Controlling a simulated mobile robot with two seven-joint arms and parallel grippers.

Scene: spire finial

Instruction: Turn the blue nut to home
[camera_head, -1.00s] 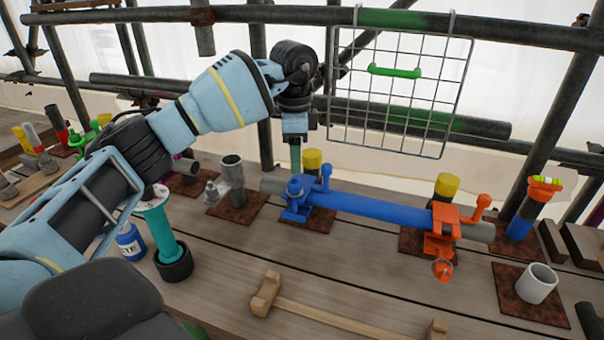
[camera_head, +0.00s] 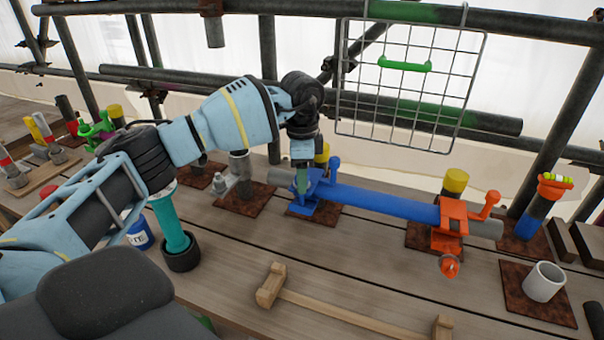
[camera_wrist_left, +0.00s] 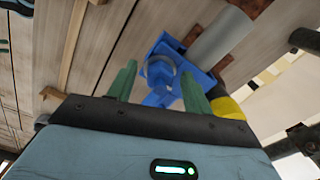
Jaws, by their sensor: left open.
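The blue nut (camera_wrist_left: 160,70) sits on the blue clamp (camera_wrist_left: 172,50) at the left end of a horizontal pipe with a blue middle (camera_head: 385,203). My left gripper (camera_head: 301,178) is over the blue clamp (camera_head: 322,200) and hides the nut in the head view. In the left wrist view the green fingers of my left gripper (camera_wrist_left: 158,82) are open, one on each side of the nut. I cannot tell whether they touch it. My right gripper is not in view.
An orange clamp (camera_head: 452,225) holds the pipe's right end. A hanging wire grid (camera_head: 415,105) with a green handle stands behind the pipe. A wooden mallet-like bar (camera_head: 340,313) lies in front. A teal post (camera_head: 168,222) stands at left, a grey cup (camera_head: 544,282) at right.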

